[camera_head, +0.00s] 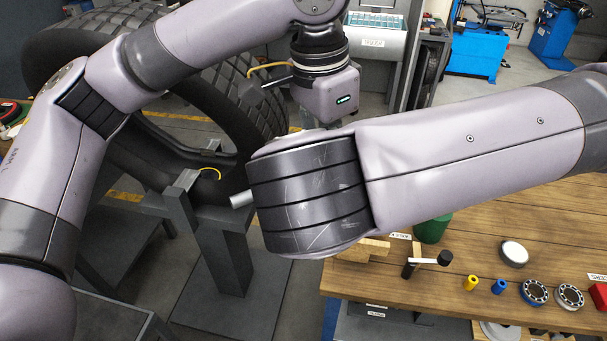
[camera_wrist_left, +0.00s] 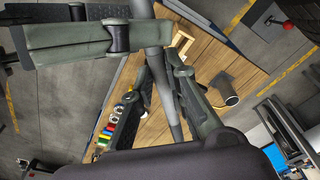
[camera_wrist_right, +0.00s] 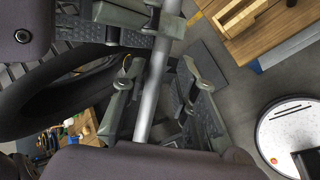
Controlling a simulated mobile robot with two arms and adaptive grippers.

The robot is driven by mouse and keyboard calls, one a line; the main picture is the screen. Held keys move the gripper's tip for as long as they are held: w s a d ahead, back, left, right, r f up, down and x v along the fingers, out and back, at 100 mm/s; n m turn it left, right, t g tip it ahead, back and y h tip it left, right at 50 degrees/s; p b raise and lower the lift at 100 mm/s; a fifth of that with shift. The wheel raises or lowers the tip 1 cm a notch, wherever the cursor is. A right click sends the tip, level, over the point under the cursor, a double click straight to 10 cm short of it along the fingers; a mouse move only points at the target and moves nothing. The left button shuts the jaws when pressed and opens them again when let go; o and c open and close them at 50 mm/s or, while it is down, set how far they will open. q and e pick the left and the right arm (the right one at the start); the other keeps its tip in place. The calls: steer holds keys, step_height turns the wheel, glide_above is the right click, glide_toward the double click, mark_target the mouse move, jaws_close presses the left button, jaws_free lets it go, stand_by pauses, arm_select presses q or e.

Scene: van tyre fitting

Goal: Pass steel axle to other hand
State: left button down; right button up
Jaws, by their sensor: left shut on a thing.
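The steel axle is a plain grey bar; one end (camera_head: 240,199) shows in the head view, left of my right wrist. In the left wrist view the axle (camera_wrist_left: 154,62) runs between the fingers of my left gripper (camera_wrist_left: 166,95), which is shut on it. In the right wrist view the axle (camera_wrist_right: 151,98) passes between the fingers of my right gripper (camera_wrist_right: 157,100), which look open, with a gap beside the bar. The left gripper's fingers cross the axle at the top of that view.
A wooden workbench (camera_head: 465,225) at the right carries bearings, small coloured parts and a dark-handled tool. A large tyre (camera_head: 225,75) and a grey stand (camera_head: 225,245) are behind my arms at the left. Blue machines (camera_head: 475,55) stand at the back.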

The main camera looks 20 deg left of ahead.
steer(key=c, duration=0.5)
jaws_close()
arm_select(q)
steer(key=shift+w+a, duration=0.1)
arm_select(e)
steer(key=shift+s+d+f, duration=0.1)
arm_select(q)
steer(key=c, duration=1.5)
jaws_free()
arm_select(e)
steer(key=shift+r, duration=0.2)
